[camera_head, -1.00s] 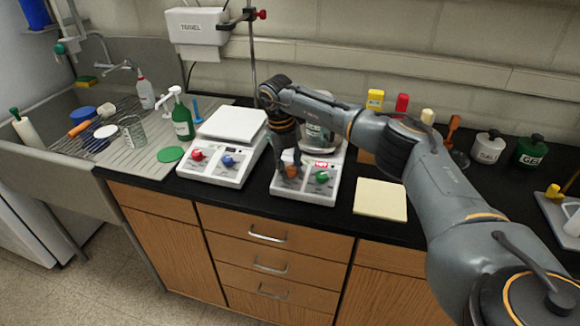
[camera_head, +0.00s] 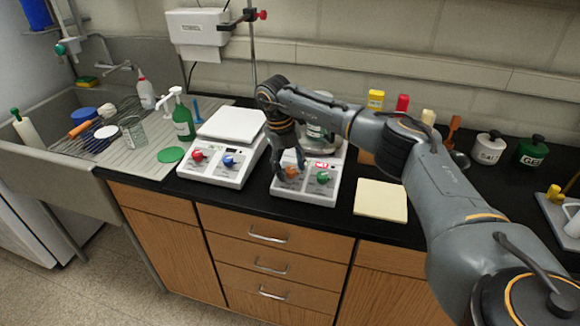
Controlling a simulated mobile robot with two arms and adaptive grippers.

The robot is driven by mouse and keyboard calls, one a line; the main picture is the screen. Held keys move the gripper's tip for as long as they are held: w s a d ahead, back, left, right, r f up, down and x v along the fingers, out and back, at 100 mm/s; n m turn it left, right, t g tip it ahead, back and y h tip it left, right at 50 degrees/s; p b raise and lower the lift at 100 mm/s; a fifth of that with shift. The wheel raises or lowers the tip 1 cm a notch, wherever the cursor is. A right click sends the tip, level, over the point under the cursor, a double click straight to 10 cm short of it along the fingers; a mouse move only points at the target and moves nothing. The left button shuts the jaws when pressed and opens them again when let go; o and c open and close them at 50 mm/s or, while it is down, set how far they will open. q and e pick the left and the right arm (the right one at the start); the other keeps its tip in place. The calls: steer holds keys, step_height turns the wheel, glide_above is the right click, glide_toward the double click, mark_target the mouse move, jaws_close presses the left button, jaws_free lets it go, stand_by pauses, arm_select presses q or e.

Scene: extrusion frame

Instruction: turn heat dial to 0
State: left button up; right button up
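The right hot plate (camera_head: 306,195) has an orange dial (camera_head: 291,172), a green dial (camera_head: 323,177) and a lit red display (camera_head: 325,165). A glass vessel (camera_head: 316,131) stands on it, partly hidden by my arm. My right gripper (camera_head: 290,167) points down at the orange dial, with its fingers around or just above the dial. Whether they touch it is too small to tell. The left device (camera_head: 232,137) has a white top, a red dial (camera_head: 198,155) and a blue dial (camera_head: 229,161). No dial marks are readable. My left gripper is not in view.
A pale yellow pad (camera_head: 381,200) lies right of the hot plate. A green bottle (camera_head: 182,121) and a green disc (camera_head: 171,154) are to the left, by the sink. A vertical stand rod (camera_head: 252,50) rises behind. Several bottles and jars line the back right.

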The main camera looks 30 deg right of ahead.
step_height(320, 180, up, 12)
steer(key=a, duration=0.1)
steer(key=shift+w+a, duration=0.4)
steer(key=shift+f, duration=0.1)
stand_by(0.5)
